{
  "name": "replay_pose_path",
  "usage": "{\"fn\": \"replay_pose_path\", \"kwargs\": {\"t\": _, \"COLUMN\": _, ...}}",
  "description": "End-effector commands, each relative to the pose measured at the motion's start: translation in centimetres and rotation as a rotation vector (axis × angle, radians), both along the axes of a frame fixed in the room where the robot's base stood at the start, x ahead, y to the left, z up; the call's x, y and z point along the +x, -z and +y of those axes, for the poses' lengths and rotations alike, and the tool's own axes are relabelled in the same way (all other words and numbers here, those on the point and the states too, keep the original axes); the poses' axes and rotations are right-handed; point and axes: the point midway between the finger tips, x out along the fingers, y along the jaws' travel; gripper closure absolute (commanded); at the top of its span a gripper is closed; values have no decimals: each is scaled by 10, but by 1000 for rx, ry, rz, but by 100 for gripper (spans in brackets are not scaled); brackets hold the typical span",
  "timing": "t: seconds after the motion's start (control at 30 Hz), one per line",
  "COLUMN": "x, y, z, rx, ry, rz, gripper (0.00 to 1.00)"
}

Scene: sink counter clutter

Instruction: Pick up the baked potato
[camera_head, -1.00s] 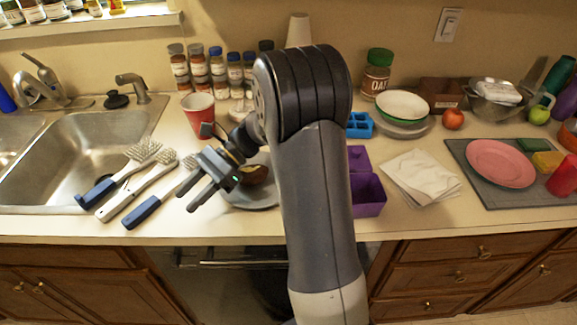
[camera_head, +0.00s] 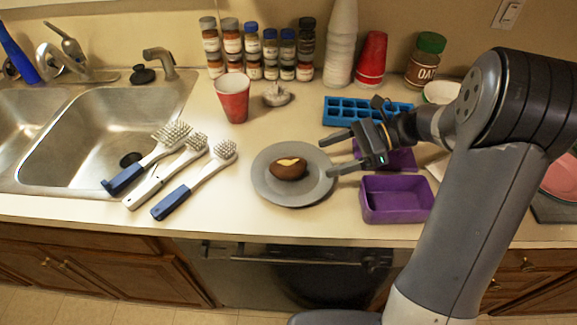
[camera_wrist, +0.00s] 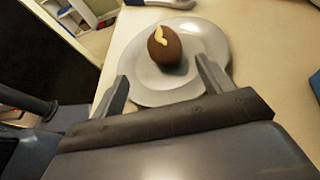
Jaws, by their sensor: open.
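The baked potato (camera_head: 288,170) is brown with a yellow topping and lies on a grey round plate (camera_head: 262,188) near the counter's front edge. My gripper (camera_head: 325,157) is open and empty at the right side of the plate, its fingers pointing left toward the potato. In the wrist view the potato (camera_wrist: 166,50) sits beyond and between the two spread fingertips (camera_wrist: 160,70), apart from them.
Purple containers (camera_head: 398,202) stand just right of the plate, below my gripper. A blue ice tray (camera_head: 350,108) is behind it. A red cup (camera_head: 233,98) and a small grey item (camera_head: 276,95) stand behind the plate. Several brushes (camera_head: 195,180) lie left, beside the sink (camera_head: 95,140).

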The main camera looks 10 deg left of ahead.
Motion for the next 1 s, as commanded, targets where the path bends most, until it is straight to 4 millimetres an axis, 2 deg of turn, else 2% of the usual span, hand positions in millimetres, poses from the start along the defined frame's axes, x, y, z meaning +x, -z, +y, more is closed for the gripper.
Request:
{"fn": "replay_pose_path", "kwargs": {"t": 0.2, "x": -8, "y": 13, "z": 33, "rx": 1, "ry": -5, "rz": 3, "gripper": 25}}
{"fn": "replay_pose_path", "kwargs": {"t": 0.47, "x": -10, "y": 21, "z": 52, "rx": -1, "ry": -2, "rz": 2, "gripper": 25}}
{"fn": "replay_pose_path", "kwargs": {"t": 0.7, "x": -12, "y": 33, "z": 86, "rx": 0, "ry": -4, "rz": 3, "gripper": 25}}
{"fn": "replay_pose_path", "kwargs": {"t": 1.0, "x": -13, "y": 38, "z": 94, "rx": 0, "ry": -1, "rz": 1, "gripper": 25}}
